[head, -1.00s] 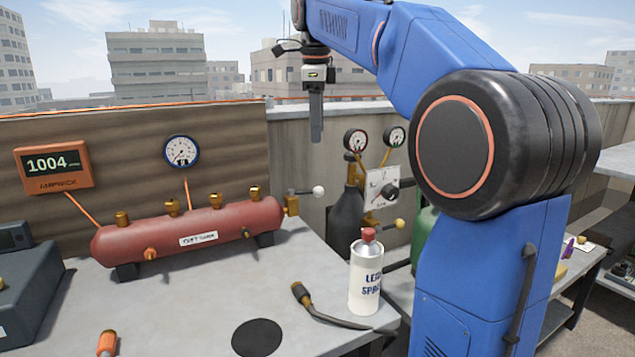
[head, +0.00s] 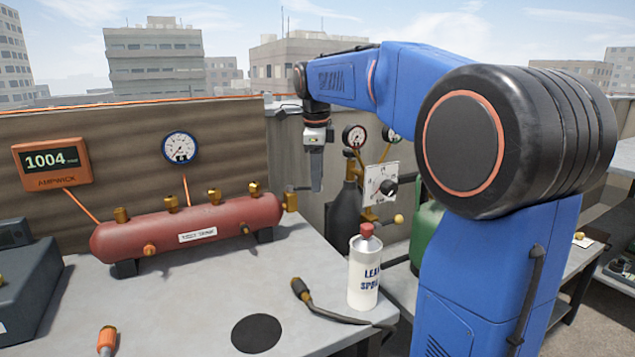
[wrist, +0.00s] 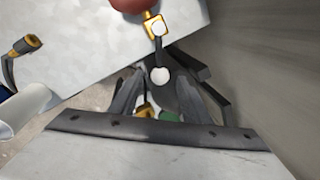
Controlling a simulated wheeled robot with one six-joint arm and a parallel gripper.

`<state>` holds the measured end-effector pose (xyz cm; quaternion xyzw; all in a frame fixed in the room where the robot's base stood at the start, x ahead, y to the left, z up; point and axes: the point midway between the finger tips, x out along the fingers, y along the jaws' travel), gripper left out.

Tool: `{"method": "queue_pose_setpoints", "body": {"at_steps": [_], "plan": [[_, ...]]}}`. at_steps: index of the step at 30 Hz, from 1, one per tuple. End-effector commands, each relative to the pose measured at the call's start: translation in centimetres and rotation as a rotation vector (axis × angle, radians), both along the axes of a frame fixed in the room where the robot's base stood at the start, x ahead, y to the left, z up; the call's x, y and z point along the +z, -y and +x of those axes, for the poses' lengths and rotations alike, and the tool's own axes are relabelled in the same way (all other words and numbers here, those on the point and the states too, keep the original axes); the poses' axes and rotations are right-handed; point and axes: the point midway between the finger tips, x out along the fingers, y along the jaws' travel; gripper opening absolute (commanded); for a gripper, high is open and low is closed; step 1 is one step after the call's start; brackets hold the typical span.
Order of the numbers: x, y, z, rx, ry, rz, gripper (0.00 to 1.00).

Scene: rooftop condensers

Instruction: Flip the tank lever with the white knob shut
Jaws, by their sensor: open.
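The red tank (head: 185,228) lies on the bench at the left in the head view, with a brass valve (head: 290,201) on its right end. In the wrist view the valve (wrist: 153,24) carries a dark lever (wrist: 158,50) ending in a white knob (wrist: 159,75). The lever sticks straight out from the tank end. My gripper (head: 317,182) is open and points down at the knob; it hides the knob in the head view. In the wrist view the knob appears between the fingertips of my gripper (wrist: 161,82). I cannot tell if they touch it.
A white spray can (head: 364,268) and a dark hose-like tool (head: 328,310) are on the bench, right of a black disc (head: 257,334). A dark cylinder (head: 345,210) with gauges and a yellow-knobbed lever (head: 394,220) stands behind. The bench edge runs close by.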

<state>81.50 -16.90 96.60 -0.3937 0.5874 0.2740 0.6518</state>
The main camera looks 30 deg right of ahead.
Motion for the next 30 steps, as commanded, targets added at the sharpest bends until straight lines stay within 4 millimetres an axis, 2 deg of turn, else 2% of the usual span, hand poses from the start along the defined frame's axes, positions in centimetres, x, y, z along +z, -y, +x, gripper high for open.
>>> {"method": "queue_pose_setpoints", "body": {"at_steps": [6,16,21,30], "plan": [[-1.7,0.2,0.3,0.000,0.000,0.000,0.43],[-1.9,0.2,0.3,0.000,0.001,-0.001,0.43],[-1.9,0.2,0.3,0.000,0.001,-0.001,0.02],[-1.9,0.2,0.3,-0.008,0.001,-0.001,0.00]]}}
